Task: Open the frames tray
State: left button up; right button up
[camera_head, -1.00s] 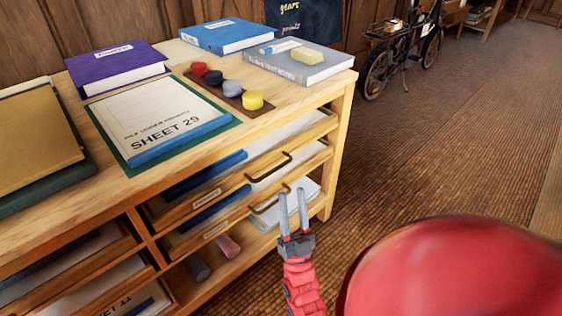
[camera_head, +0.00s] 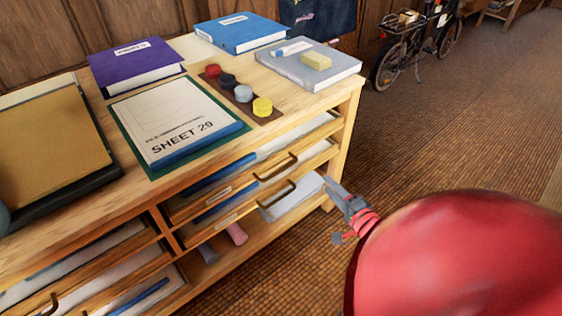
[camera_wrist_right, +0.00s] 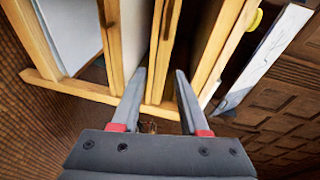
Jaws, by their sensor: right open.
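The wooden cabinet holds two pull-out trays on its right side, an upper tray (camera_head: 220,190) and a lower tray (camera_head: 226,222). Each has a dark bar handle, the upper handle (camera_head: 277,167) and the lower handle (camera_head: 277,193). Both trays look pushed in. Their labels are too small to read, so I cannot tell which is the frames tray. My right gripper (camera_head: 337,190) is off the cabinet's right front corner, apart from the handles. In the right wrist view it is open (camera_wrist_right: 160,75), with wooden cabinet edges beyond its fingers. My left gripper is not in view.
On the cabinet top are a purple book (camera_head: 135,68), blue book (camera_head: 240,32), grey book (camera_head: 335,70) and a SHEET 29 pad (camera_head: 178,115). Another tray handle (camera_head: 48,304) shows at lower left. A bicycle (camera_head: 400,50) stands behind. The floor right of the cabinet is clear.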

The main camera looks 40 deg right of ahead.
aim_at(281, 169)
jog(key=s+a+r+n+y, duration=0.2)
jog(key=a+y, duration=0.1)
jog(key=a, duration=0.2)
jog(key=w+f, duration=0.1)
jog(key=w, duration=0.4)
jog(key=w+a+f+b, duration=0.1)
jog(key=w, duration=0.5)
jog(key=w+f+b, duration=0.1)
jog(key=w, duration=0.5)
jog(key=shift+a+f, duration=0.25)
jog(key=shift+f, duration=0.05)
grip_shut()
dwell(0.5)
